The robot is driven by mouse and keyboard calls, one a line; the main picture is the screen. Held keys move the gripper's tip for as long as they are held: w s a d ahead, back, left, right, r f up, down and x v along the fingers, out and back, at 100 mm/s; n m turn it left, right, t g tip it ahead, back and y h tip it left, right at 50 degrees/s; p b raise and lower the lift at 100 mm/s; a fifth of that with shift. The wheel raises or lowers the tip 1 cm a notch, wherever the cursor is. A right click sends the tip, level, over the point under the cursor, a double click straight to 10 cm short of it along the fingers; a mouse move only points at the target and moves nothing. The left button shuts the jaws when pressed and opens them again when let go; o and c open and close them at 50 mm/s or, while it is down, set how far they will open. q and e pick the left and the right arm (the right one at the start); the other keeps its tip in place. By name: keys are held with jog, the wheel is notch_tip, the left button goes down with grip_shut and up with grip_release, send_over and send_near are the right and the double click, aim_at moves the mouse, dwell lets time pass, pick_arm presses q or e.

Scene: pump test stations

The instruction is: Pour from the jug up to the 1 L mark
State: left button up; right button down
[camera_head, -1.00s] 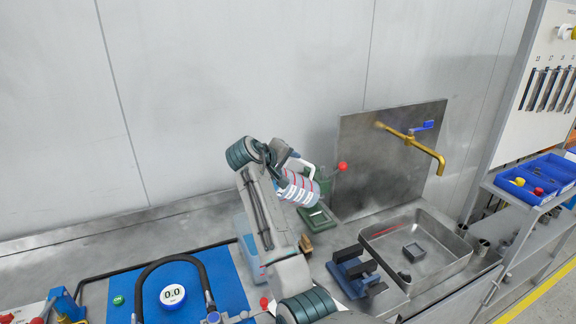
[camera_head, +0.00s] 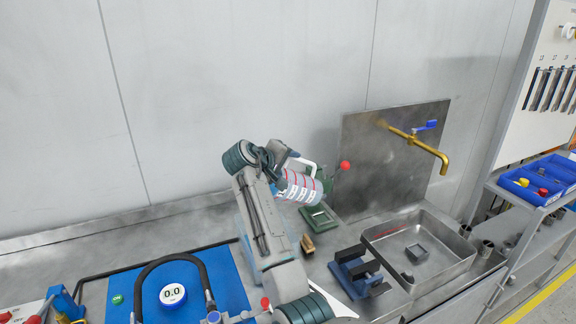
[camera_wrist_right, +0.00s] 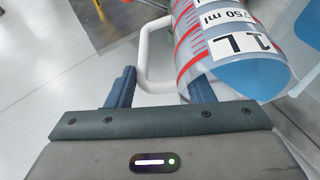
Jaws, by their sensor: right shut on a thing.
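The jug (camera_head: 301,187) is clear with a white handle, red graduation lines and white label patches. It is held tilted in the air above the bench, in front of the wall. My right gripper (camera_head: 282,166) is shut on its handle. In the right wrist view the white handle (camera_wrist_right: 147,55) passes between the fingers, and the jug's side (camera_wrist_right: 215,45) shows the 750 ml and 1 L marks. Pale blue shows near the 1 L end; I cannot tell if it is liquid. My left gripper is not in view.
A steel sink (camera_head: 440,262) with a brass tap (camera_head: 425,146) is at the right. A green press-like device (camera_head: 319,216) with a red-knobbed lever stands behind the jug. A blue vise (camera_head: 357,273) and a small brush (camera_head: 308,245) lie nearby. A blue mat (camera_head: 225,281) holds a hose and gauge.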

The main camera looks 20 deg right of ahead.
jog(key=shift+a+f+h+b, duration=0.1)
jog(key=shift+a+h+b, duration=0.2)
jog(key=shift+b, duration=0.4)
